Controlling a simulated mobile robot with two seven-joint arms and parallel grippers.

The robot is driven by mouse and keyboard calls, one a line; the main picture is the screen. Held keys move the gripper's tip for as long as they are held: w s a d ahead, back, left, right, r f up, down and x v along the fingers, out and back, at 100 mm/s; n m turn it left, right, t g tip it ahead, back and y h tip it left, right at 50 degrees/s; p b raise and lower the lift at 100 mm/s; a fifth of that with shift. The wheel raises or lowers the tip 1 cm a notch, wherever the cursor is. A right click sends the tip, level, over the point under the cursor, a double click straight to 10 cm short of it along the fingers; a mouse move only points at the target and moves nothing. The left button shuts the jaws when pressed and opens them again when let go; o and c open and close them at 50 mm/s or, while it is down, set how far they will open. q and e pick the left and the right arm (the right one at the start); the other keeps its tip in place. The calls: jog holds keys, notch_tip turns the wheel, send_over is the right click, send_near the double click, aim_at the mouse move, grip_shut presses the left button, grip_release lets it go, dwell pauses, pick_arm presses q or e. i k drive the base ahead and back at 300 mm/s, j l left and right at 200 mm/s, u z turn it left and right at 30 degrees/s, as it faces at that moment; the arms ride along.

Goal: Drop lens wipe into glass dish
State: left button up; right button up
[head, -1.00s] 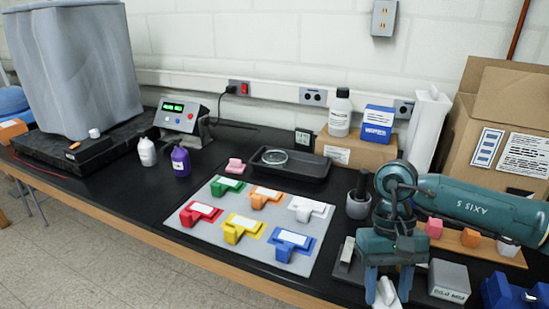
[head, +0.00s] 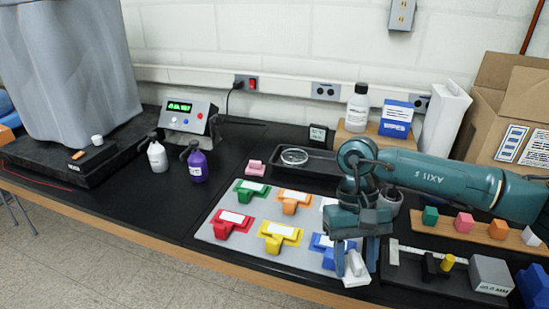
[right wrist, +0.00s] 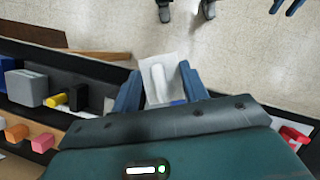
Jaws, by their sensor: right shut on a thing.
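The lens wipe (head: 356,268) is a small white folded piece. My right gripper (head: 354,262) is shut on it, and it hangs between the fingers above the front right of the coloured-block mat. In the right wrist view the wipe (right wrist: 157,84) shows upright between the two blue fingers. The glass dish (head: 294,156) is a shallow clear round dish at the left end of the black tray (head: 268,164), behind and left of the gripper. My left gripper is not clearly in view.
A pale mat (head: 205,233) holds several coloured T-shaped blocks. A pink block (head: 255,168) sits near the tray. A white bottle (head: 358,108) and a blue-and-white box (head: 396,118) stand behind. A grey block (head: 490,274) lies right of the gripper.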

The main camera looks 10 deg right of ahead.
aim_at(294, 159)
jog(key=i+j+u, duration=0.1)
jog(key=i+j, duration=0.3)
jog(key=j, duration=0.15)
jog(key=i+j+u, duration=0.1)
jog(key=i+j, duration=0.35)
jog(key=i+l, duration=0.1)
jog(key=l, duration=0.45)
